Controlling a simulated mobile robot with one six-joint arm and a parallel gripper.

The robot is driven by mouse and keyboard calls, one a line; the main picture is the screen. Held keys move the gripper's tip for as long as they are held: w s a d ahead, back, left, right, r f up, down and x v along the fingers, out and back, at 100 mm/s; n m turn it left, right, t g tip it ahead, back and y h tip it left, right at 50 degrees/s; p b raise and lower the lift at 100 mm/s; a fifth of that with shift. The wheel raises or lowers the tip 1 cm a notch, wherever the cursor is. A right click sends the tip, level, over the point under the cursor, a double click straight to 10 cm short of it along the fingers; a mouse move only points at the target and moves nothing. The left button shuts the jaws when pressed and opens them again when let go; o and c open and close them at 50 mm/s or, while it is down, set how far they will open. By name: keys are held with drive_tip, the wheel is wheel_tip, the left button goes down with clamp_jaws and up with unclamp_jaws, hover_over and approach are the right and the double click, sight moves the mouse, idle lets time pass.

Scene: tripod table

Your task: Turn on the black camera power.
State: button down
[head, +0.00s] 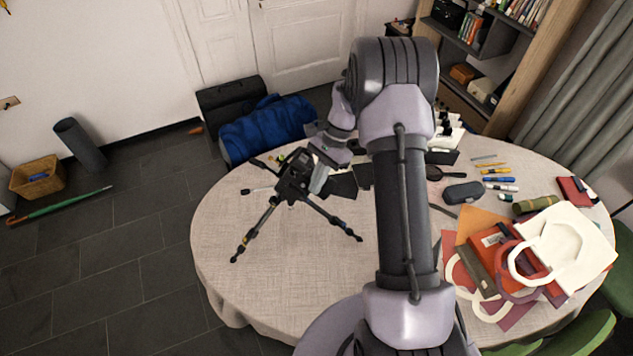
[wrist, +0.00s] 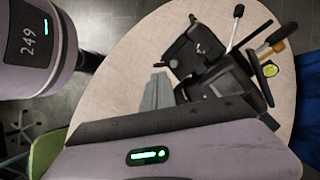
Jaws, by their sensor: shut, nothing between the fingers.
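The black camera (head: 294,172) sits on a black tripod (head: 262,222), whose legs stand spread on the round table. In the wrist view the camera (wrist: 228,82) shows close up, with a flat black part (wrist: 192,50) at its upper left. Its power control cannot be made out. My gripper (head: 317,182) is close beside the camera on its right in the head view. In the wrist view my gripper (wrist: 155,92) has its grey fingers together and empty, left of the camera body. I cannot tell whether they touch it.
The pale cloth-covered table (head: 225,220) is clear left of the tripod. Bags (head: 565,245), a dark case (head: 463,192) and several pens (head: 497,170) lie on its right side. A blue bag (head: 267,127) is behind the table.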

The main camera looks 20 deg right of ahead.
drive_tip(key=shift+w+a+r, duration=0.1)
drive_tip(key=shift+w+r, duration=0.25)
drive_tip(key=shift+w, duration=0.35)
drive_tip(key=shift+s, duration=0.1)
